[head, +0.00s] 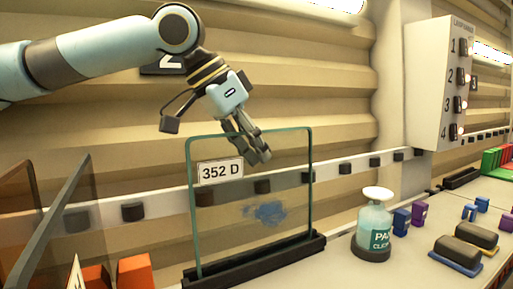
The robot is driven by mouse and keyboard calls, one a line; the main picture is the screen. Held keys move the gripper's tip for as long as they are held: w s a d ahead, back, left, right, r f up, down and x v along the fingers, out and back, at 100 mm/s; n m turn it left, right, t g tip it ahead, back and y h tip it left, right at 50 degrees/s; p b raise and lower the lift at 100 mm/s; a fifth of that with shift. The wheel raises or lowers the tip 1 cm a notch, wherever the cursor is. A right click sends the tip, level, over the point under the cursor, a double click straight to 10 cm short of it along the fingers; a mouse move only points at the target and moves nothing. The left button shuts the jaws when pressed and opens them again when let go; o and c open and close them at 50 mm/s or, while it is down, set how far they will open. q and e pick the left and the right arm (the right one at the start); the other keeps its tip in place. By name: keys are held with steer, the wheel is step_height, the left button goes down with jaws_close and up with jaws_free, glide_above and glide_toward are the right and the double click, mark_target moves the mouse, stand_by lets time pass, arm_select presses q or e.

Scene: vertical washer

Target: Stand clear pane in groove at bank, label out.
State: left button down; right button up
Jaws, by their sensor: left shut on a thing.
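The clear pane (225,225) stands upright with its lower edge at the dark grooved holder (250,263) on the bench. Whether it is fully seated cannot be told. A white label reading 352 D (220,171) is near its upper left and reads the right way round. A blue smudge (267,212) shows on the lower middle of the pane. My left gripper (257,152) is shut on the pane at its top edge, coming down from above. My right gripper is not in view.
A bottle of pane cleaner (374,226) stands right of the holder. Dark panes (52,222) stand at the left near orange blocks (134,271). Dark-topped pads (458,252) and small coloured blocks (402,221) lie at the right. A numbered switch box (437,83) is on the wall.

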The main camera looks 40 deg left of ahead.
arm_select(q)
steer(key=shift+f+b, duration=0.3)
steer(key=shift+f, duration=0.15)
stand_by(0.8)
steer(key=shift+w+a+b, duration=0.15)
steer(key=shift+a+b, duration=0.15)
steer(key=shift+b, duration=0.9)
stand_by(1.2)
steer(key=c, duration=1.4)
jaws_free()
